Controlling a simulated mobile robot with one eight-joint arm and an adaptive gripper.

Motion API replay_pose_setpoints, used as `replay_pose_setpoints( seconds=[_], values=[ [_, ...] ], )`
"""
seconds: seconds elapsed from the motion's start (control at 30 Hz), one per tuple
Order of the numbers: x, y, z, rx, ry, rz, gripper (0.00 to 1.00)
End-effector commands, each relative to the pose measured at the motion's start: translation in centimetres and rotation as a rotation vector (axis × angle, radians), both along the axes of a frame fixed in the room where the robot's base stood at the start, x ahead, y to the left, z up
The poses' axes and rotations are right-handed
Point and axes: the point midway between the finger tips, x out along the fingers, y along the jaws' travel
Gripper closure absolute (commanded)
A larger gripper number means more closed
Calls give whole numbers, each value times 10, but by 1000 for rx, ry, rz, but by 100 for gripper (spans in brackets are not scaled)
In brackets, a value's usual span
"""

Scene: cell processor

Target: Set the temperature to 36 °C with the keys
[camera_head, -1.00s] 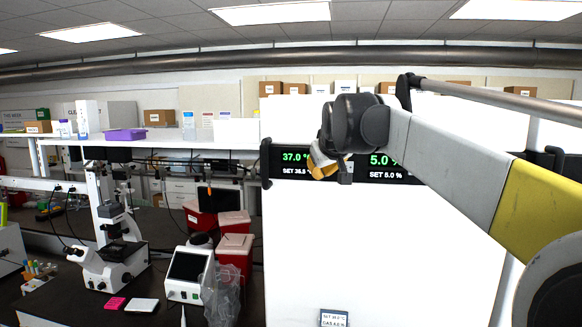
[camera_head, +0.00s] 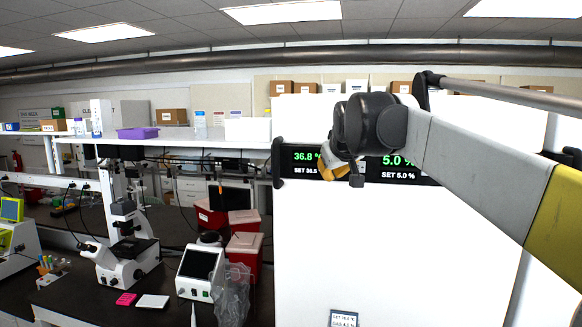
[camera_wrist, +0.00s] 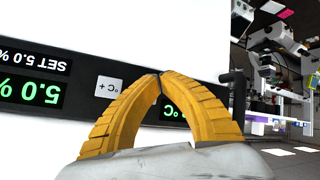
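The incubator's dark display panel (camera_head: 300,178) runs across the white cabinet front in the head view. Its green temperature reading (camera_head: 305,156) shows 36.8, with SET 36.5 below it. The gas reading (camera_head: 396,160) shows 5.0 %, SET 5.0 %. In the wrist view the panel appears upside down, with a light "°C +" key (camera_wrist: 109,88) between the two displays. My gripper (camera_wrist: 160,76) has its yellow fingertips together at the panel, beside that key and over part of the temperature display (camera_wrist: 174,112). Contact cannot be told. Any other temperature key is hidden. In the head view my gripper (camera_head: 331,173) is partly behind my wrist.
A small label (camera_head: 344,319) is low on the white cabinet (camera_head: 400,250). To the left, a bench holds a microscope (camera_head: 125,255), a screened device (camera_head: 199,267) and red bins (camera_head: 243,247). A shelf (camera_head: 190,138) runs above. A dark bracket (camera_wrist: 237,92) sits at the panel's end.

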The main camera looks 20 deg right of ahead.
Motion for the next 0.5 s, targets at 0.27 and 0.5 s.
replay_pose_setpoints(
  seconds=[0.27,0.5],
  values=[
    [-23,15,0,-1,0,1,100],
    [-38,26,0,1,0,1,100]
  ],
)
